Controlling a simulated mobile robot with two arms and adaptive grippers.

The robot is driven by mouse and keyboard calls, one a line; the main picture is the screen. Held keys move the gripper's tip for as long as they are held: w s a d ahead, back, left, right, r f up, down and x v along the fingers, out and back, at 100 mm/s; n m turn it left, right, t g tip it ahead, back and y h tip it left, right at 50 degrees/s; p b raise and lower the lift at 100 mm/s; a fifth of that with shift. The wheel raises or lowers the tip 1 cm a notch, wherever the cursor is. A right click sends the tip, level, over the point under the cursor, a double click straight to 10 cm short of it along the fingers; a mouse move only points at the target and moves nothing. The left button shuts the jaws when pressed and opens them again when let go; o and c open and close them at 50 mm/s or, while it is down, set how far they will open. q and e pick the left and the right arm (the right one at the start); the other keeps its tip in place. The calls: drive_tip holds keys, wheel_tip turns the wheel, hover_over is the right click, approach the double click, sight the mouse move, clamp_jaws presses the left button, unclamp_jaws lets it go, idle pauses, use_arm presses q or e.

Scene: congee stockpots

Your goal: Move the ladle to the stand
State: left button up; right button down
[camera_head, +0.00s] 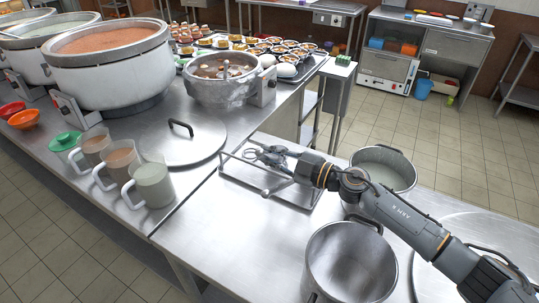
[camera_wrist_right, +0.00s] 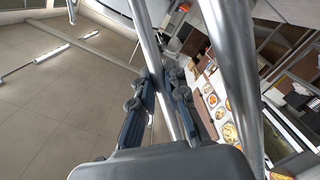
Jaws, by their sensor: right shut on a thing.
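The metal stand (camera_head: 236,178), a low rack of rods, sits on the steel counter at the middle. My right gripper (camera_head: 259,155) is over the stand's back part. In the right wrist view my right gripper (camera_wrist_right: 160,98) is shut on a slim metal rod, the handle of the ladle (camera_wrist_right: 152,62), which runs between the fingers. Whether the ladle touches the stand cannot be told. My left gripper is not in view.
An empty steel pot (camera_head: 349,262) stands in front of the stand, and another pot (camera_head: 384,168) stands to its right. A flat lid (camera_head: 190,143), several mugs (camera_head: 153,184) and a stew pot (camera_head: 219,83) are on the left counter. Bare counter lies left of the empty pot.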

drive_tip(key=shift+d, duration=0.3)
drive_tip(key=shift+f, duration=0.35)
idle(0.5)
drive_tip(key=c, duration=1.3)
unclamp_jaws()
wheel_tip(320, 180, up, 10)
